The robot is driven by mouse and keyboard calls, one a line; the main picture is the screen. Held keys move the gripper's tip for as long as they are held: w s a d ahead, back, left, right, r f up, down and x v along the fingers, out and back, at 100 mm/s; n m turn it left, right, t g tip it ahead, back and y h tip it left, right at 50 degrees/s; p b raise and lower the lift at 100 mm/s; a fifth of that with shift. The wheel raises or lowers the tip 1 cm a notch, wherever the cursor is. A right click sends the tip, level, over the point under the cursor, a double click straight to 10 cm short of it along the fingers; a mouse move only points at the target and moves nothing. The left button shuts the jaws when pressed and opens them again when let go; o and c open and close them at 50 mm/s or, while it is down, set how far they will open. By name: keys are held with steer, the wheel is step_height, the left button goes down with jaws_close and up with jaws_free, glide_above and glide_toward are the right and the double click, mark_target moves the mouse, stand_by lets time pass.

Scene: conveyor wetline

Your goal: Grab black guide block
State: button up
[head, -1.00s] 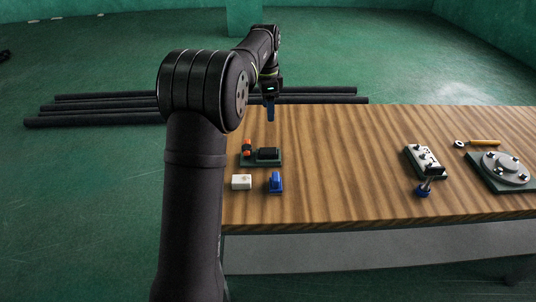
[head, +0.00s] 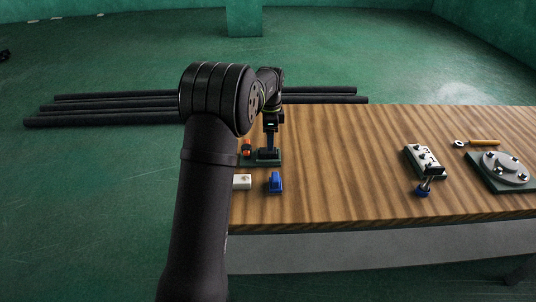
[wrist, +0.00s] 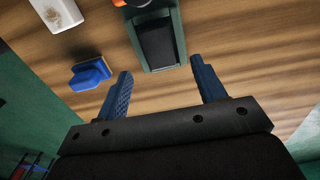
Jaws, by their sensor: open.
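The black guide block (wrist: 156,42) sits on a green base plate (wrist: 155,67) on the table. It also shows in the head view (head: 267,155), partly hidden behind my fingers. My gripper (wrist: 160,85) is open and empty, pointing down at the block. In the wrist view the block lies beyond the fingertips, roughly in line with the gap between them, and does not appear to be between them. In the head view the fingers (head: 270,143) overlap the block; whether they touch it I cannot tell.
An orange-red part (head: 246,149) sits left of the block on the same plate. A white block (head: 242,182) and a blue part (head: 275,182) lie in front. The middle wooden tabletop (head: 350,165) is clear.

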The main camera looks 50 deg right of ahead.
mark_target(268, 154)
steer(key=f, duration=0.5)
steer(key=shift+w+a, duration=0.2)
steer(key=shift+a, duration=0.05)
steer(key=c, duration=1.1)
